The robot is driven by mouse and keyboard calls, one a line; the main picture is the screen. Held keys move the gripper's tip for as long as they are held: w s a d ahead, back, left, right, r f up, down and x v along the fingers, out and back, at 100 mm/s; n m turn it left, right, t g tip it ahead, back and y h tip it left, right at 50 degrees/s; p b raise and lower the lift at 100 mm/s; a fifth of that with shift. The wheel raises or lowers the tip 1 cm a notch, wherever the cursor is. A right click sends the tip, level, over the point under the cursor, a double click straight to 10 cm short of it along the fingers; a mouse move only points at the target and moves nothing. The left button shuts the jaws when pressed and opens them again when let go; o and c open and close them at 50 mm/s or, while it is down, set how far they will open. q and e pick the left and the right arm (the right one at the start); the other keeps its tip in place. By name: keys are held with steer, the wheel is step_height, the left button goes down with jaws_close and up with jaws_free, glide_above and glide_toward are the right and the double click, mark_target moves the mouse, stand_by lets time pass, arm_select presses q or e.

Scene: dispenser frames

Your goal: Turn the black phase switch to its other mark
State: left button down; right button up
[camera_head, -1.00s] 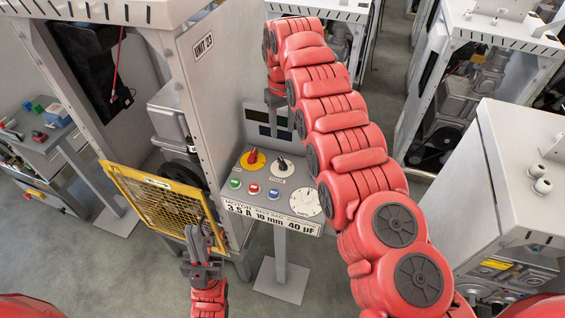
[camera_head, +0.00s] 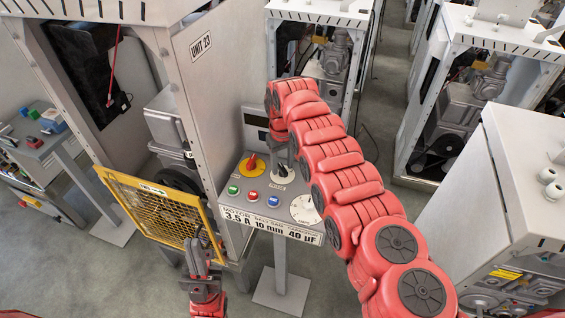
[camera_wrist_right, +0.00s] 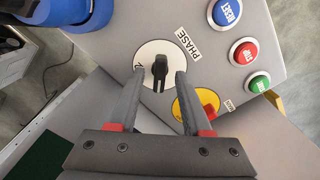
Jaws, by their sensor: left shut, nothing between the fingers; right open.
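The black phase switch (camera_wrist_right: 160,71) sits on a round white dial (camera_wrist_right: 150,52) labelled PHASE, and its bar points roughly up and down in the right wrist view. In the head view the switch (camera_head: 282,172) shows on the grey control panel (camera_head: 262,205), partly hidden by my right arm. My right gripper (camera_wrist_right: 160,80) is open, with one finger on each side of the switch. I see a gap on both sides; I cannot tell the depth exactly. My left gripper (camera_head: 197,246) is shut and empty, in front of the yellow mesh guard.
A yellow dial with a red knob (camera_head: 250,162) lies beside the phase switch. Green, red and blue buttons (camera_head: 254,195) and a white round dial (camera_head: 304,209) are nearby. The yellow mesh guard (camera_head: 160,212) and the UNIT 23 cabinet (camera_head: 205,90) stand left.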

jaws_close()
steer(key=shift+f, duration=0.1)
stand_by(0.3)
